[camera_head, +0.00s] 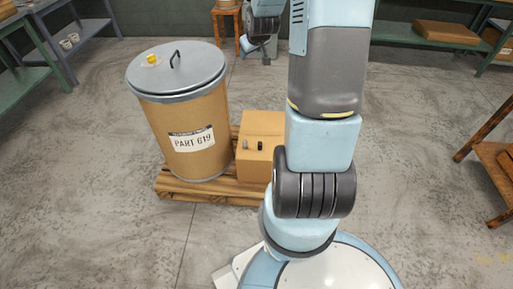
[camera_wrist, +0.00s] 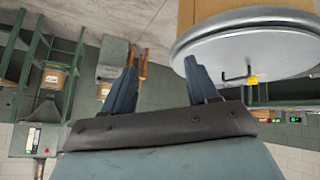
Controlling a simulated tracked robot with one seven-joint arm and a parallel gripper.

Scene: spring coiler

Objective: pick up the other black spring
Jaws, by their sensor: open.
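A small black spring (camera_head: 261,146) stands on top of a cardboard box (camera_head: 262,125) in the head view. A small grey piece (camera_head: 245,144), too small to make out, stands just left of it. My gripper (camera_wrist: 160,66) is open in the wrist view, its two fingers apart with nothing between them. In the head view my gripper is raised beyond the box, near the top of the picture, well apart from the spring. The spring does not show in the wrist view.
A tall drum (camera_head: 190,120) marked PART 619 stands left of the box on a wooden pallet (camera_head: 215,190). Its grey lid (camera_wrist: 245,45) carries a black handle and a yellow piece. A wooden table (camera_head: 496,160) is at right. Green shelves (camera_head: 25,85) stand at left. Floor in front is clear.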

